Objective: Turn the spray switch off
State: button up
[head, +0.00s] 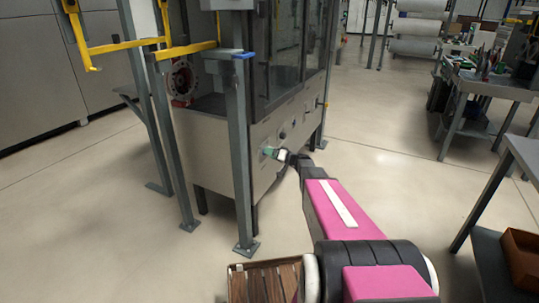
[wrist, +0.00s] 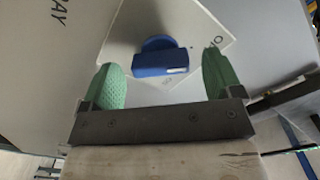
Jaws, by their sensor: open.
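The spray switch is a blue rotary knob (wrist: 160,60) on a white label plate (wrist: 195,35) fixed to a grey panel. In the wrist view the knob lies between and just beyond my gripper's two green fingertips (wrist: 164,82). The fingers are apart, one on each side of the knob, and do not visibly touch it. Lettering on the plate and panel is partly hidden, with "AY" readable at the upper left. In the head view my gripper (head: 272,153) is at the front panel of the grey machine (head: 215,140), and it hides the knob there.
Grey steel posts (head: 240,160) stand left of my arm, with yellow hook bars (head: 130,45) above. A slatted wooden crate (head: 240,268) is low in front. A workbench (head: 490,85) stands at the right. The floor between is clear.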

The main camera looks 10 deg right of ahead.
jog(key=v, duration=0.9)
jog(key=shift+s+d, duration=0.25)
jog(key=s+a+f+g+h, duration=0.35)
jog(key=s+a+g, duration=0.45)
jog(key=s+a, duration=0.5)
jog(key=s+d+m+g+h, duration=0.1)
jog(key=s+d+h, duration=0.1)
jog(key=s+h, duration=0.3)
jog(key=s+d+m+g+h, duration=0.1)
jog(key=s+h, duration=0.5)
jog(key=s, duration=0.7)
jog(key=shift+d+r+g, duration=0.3)
jog(key=shift+d+r, duration=0.1)
jog(key=shift+d, duration=0.4)
